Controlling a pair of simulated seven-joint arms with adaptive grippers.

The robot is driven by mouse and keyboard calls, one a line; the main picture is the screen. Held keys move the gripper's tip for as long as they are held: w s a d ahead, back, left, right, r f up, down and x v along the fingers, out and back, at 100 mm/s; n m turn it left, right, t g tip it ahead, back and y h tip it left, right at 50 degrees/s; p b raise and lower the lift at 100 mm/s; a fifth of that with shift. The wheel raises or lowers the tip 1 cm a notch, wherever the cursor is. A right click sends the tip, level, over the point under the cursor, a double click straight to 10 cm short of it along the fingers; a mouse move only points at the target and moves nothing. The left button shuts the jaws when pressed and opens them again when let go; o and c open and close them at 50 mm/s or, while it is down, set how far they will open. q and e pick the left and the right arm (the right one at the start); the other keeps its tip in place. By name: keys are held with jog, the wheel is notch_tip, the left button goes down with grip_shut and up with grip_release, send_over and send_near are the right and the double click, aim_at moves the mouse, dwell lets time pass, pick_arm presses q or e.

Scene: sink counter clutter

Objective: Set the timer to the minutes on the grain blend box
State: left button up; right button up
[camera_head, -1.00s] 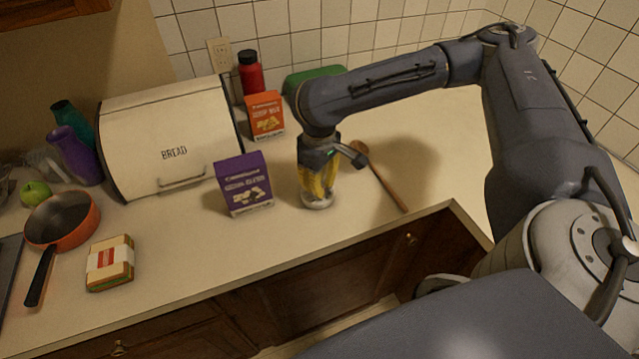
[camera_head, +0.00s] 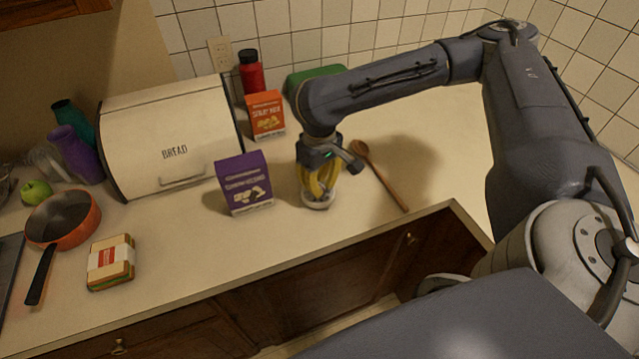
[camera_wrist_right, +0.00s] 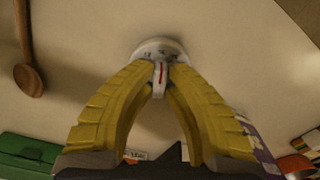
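The purple box (camera_head: 245,183) stands upright on the counter left of my right gripper; its small print is too blurred to read, and I take it for the grain blend box. The timer (camera_head: 316,203) is a small white round thing on the counter. It shows in the right wrist view (camera_wrist_right: 147,47) with a white knob bar bearing a red mark. My right gripper (camera_head: 318,194) points down over it, its yellow fingertips (camera_wrist_right: 161,68) closed on both sides of the knob. The fingers hide part of the dial, and its numbers cannot be read. My left gripper is not in view.
A wooden spoon (camera_head: 385,181) lies right of the gripper. An orange box (camera_head: 265,116), a red bottle (camera_head: 251,75) and a green item (camera_head: 312,78) stand behind. A bread bin (camera_head: 165,140), wrapped sandwich (camera_head: 111,262) and pan (camera_head: 62,222) are at the left. The front counter is clear.

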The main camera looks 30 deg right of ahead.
aim_at(320, 185)
jog(key=o, duration=0.5)
jog(key=shift+r, duration=6)
